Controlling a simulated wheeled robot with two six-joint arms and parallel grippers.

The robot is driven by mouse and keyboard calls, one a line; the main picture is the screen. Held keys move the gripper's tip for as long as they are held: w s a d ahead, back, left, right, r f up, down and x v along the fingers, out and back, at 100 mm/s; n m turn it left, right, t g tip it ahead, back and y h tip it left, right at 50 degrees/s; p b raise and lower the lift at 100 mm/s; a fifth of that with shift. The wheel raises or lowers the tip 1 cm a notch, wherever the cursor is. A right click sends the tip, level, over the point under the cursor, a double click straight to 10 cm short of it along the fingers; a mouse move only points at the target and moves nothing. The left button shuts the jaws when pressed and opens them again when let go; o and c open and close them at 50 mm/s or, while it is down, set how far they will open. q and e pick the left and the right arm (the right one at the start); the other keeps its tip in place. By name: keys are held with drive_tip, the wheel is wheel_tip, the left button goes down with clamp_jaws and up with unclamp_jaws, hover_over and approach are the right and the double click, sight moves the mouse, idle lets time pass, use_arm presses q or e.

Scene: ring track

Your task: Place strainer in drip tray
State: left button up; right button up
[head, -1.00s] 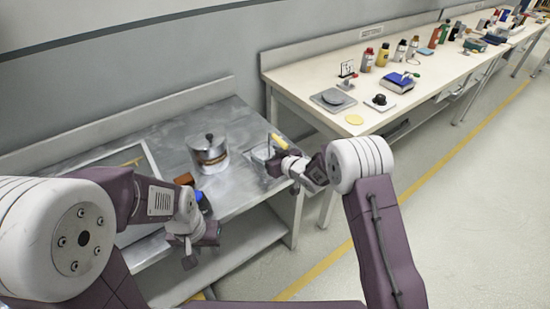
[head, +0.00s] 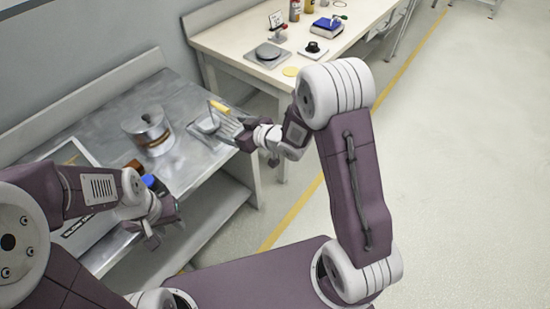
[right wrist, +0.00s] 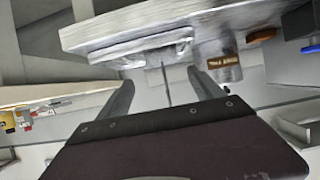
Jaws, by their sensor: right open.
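A shallow pale grey tray (head: 205,125), which looks like the drip tray, lies near the right end of the steel table. It also shows in the right wrist view (right wrist: 130,52). A piece with a yellow handle (head: 219,106) is at its far side; I cannot tell whether this is the strainer. My right gripper (head: 232,130) is open at the table's right edge, close to the tray. In the right wrist view, a thin dark bar (right wrist: 166,85) shows between its fingers; I cannot tell what it is. My left gripper (head: 165,225) is by the table's front edge, its jaws unclear.
A round metal pot (head: 150,135) with a brown band stands left of the tray. Brown and blue items (head: 150,181) lie near the front edge, beside a framed panel (head: 75,160). A cream bench (head: 235,40) with several items stands behind. The floor at right is clear.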

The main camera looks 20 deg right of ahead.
drive_tip(key=s+d+f+m+g+h, duration=0.2)
drive_tip(key=s+d+m+g+h, duration=0.15)
drive_tip(key=s+d, duration=0.35)
drive_tip(key=s+d+f+m+g+h, duration=0.2)
drive_tip(key=s+d+g+h, duration=0.15)
drive_tip(key=s+d, duration=0.4)
drive_tip(key=s+m+g, duration=0.1)
drive_tip(key=s+g, duration=0.1)
drive_tip(key=s, duration=0.8)
drive_tip(key=shift+s+a+r+m+g, duration=0.15)
drive_tip(key=shift+s+a+m+g, duration=0.15)
drive_tip(key=shift+m+g, duration=0.1)
wheel_tip(320, 180, up, 14)
drive_tip(key=p, duration=1.4)
drive_tip(key=shift+r, duration=0.15)
